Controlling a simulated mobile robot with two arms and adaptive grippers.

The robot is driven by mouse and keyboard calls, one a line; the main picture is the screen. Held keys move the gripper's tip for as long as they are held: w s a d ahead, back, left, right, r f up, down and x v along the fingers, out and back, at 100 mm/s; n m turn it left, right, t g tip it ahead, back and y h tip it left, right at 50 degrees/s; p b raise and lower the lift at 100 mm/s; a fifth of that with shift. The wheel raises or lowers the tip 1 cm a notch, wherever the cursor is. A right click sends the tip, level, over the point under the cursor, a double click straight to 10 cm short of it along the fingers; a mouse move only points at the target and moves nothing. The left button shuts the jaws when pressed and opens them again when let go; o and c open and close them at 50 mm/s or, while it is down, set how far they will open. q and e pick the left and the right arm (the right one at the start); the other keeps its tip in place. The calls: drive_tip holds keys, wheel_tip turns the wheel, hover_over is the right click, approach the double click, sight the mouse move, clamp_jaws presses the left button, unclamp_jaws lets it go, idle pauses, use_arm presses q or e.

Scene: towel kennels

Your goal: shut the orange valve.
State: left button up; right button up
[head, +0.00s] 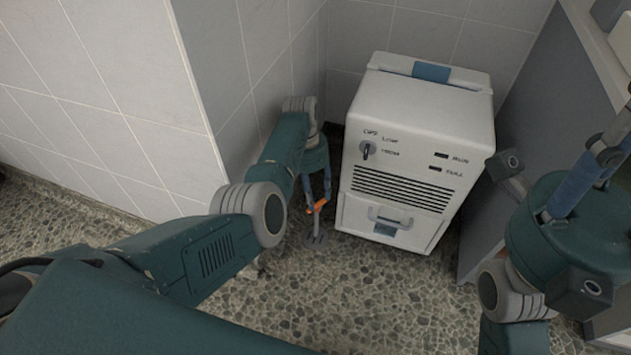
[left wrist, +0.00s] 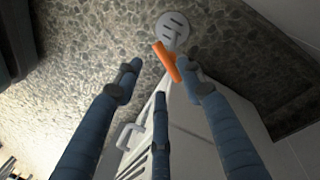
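The orange valve (head: 316,206) is a small orange bar low down beside the white machine, in the gap by the tiled wall. In the left wrist view its orange bar (left wrist: 166,61) lies just beyond my fingertips, slanted, its lower end close to the right-hand finger. I cannot tell whether they touch. My left gripper (head: 317,190) points down at the valve, and its blue fingers (left wrist: 160,82) are spread with nothing between them. My right gripper (head: 608,150) is at the right edge, pointing up and partly cut off.
The white machine (head: 425,135) with a dial, vents and a drawer handle stands right of the valve. A round slotted grey plate (left wrist: 172,31) lies on the pebbled floor past the valve. A tiled wall corner (head: 240,60) is close on the left. Front floor is clear.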

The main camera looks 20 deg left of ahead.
sight(316, 205)
use_arm(q)
wheel_tip(316, 205, up, 6)
drive_tip(key=shift+r, duration=0.25)
drive_tip(key=shift+f, duration=0.15)
